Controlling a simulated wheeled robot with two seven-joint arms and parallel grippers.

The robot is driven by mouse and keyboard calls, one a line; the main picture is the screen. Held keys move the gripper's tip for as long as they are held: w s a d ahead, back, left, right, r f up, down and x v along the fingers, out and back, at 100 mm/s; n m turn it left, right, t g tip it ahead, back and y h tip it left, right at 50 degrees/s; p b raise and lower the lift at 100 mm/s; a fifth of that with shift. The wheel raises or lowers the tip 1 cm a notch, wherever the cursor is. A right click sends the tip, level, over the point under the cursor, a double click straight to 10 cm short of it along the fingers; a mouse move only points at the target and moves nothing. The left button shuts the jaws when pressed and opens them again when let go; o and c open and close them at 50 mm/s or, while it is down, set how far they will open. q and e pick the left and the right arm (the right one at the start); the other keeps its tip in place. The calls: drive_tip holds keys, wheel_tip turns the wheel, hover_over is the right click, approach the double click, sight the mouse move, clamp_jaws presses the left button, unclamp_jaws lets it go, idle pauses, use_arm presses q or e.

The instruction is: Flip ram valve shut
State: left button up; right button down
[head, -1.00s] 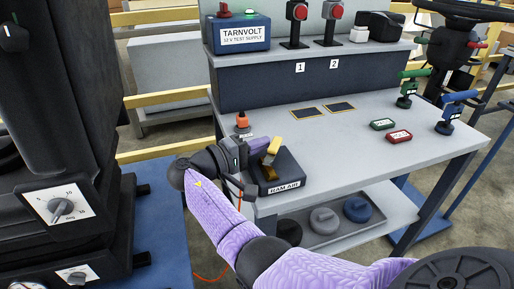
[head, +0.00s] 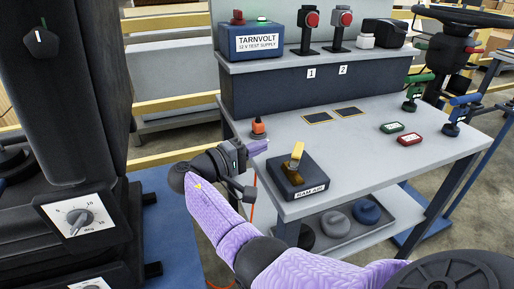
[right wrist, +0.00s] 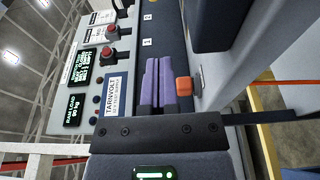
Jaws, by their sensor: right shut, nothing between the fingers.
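The ram valve is a dark box (head: 306,178) with a "RAM AIR" label on its front, at the near left corner of the grey bench. Its yellow lever (head: 298,151) stands up from the top, tilted slightly, with a darker gold base. My right gripper (head: 257,147) is left of the lever, apart from it, with its purple fingers together and empty. The closed fingers also show in the right wrist view (right wrist: 158,82), where the valve lever is not seen. My left gripper is not in view.
An orange-topped knob (head: 258,126) stands just behind my right gripper; it also shows beside the fingers in the wrist view (right wrist: 183,87). Red and green labelled tags (head: 397,133) lie on the right of the bench (head: 350,150). A blue TARNVOLT supply (head: 255,40) sits on the shelf.

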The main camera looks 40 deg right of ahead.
drive_tip(key=w+a+b, duration=0.1)
drive_tip(key=w+a, duration=0.1)
drive_tip(key=a, duration=0.6)
drive_tip(key=shift+w, duration=0.15)
